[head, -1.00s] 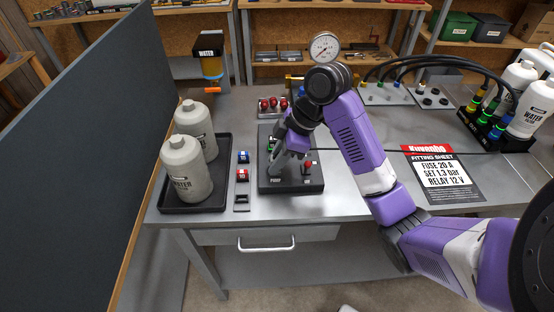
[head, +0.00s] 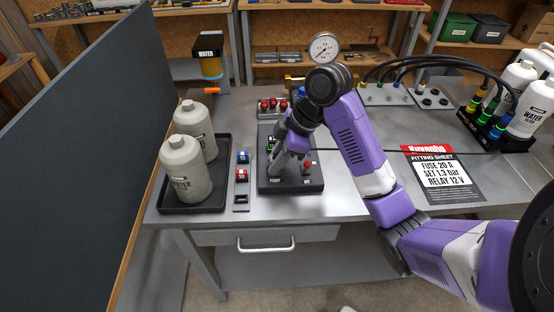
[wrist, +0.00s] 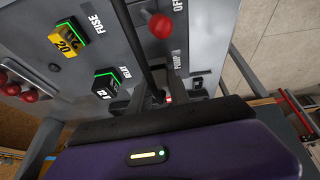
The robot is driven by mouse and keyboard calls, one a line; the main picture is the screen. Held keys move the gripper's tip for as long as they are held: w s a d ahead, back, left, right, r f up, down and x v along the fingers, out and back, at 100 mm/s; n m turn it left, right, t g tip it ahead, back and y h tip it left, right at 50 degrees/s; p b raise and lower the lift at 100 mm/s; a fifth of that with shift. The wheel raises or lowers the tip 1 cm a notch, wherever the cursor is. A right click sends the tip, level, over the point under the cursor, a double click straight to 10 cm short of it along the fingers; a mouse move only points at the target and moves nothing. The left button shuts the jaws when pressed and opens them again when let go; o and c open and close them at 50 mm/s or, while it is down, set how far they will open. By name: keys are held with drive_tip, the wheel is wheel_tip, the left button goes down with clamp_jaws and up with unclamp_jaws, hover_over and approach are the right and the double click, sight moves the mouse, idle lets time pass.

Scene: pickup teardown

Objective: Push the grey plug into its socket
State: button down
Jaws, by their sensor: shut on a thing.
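My gripper (head: 276,166) is over the near left part of the dark control panel (head: 290,186), by the PUMP label. In the wrist view my gripper (wrist: 158,98) is shut, with a small dark and grey piece between its fingers, which I take to be the grey plug. The plug is mostly hidden by the fingers and the gripper body. The PUMP label (wrist: 178,62) is just beyond the fingers. The socket cannot be made out clearly, so I cannot tell how far the plug is in.
A red-knobbed lever (wrist: 161,26) stands close to the fingers, by the OFF label. A yellow fuse (wrist: 66,41) and a relay (wrist: 108,84) sit on the panel. A fitting sheet (head: 444,175) lies right.

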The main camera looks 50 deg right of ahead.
drive_tip(key=shift+s+a+f+g, duration=0.1)
drive_tip(key=shift+s+f+g, duration=0.1)
drive_tip(key=shift+f, duration=0.6)
drive_tip(key=shift+s+a+f+g, duration=0.1)
drive_tip(key=shift+f+g, duration=0.1)
drive_tip(key=shift+f, duration=0.55)
drive_tip(key=shift+w+d+r+p, duration=0.1)
drive_tip(key=shift+w+r+p, duration=0.1)
drive_tip(key=shift+r+p, duration=1.25)
drive_tip(key=shift+w+d+r+p, duration=0.1)
drive_tip(key=shift+w+r+p, duration=0.05)
drive_tip(key=shift+r+p, duration=1.25)
drive_tip(key=shift+f+p, duration=0.3)
drive_tip(key=shift+f, duration=0.05)
drive_tip(key=shift+f, duration=0.2)
drive_tip(key=shift+f+b, duration=0.35)
drive_tip(key=shift+b, duration=0.15)
drive_tip(key=shift+f+b, duration=0.35)
drive_tip(key=shift+f, duration=0.1)
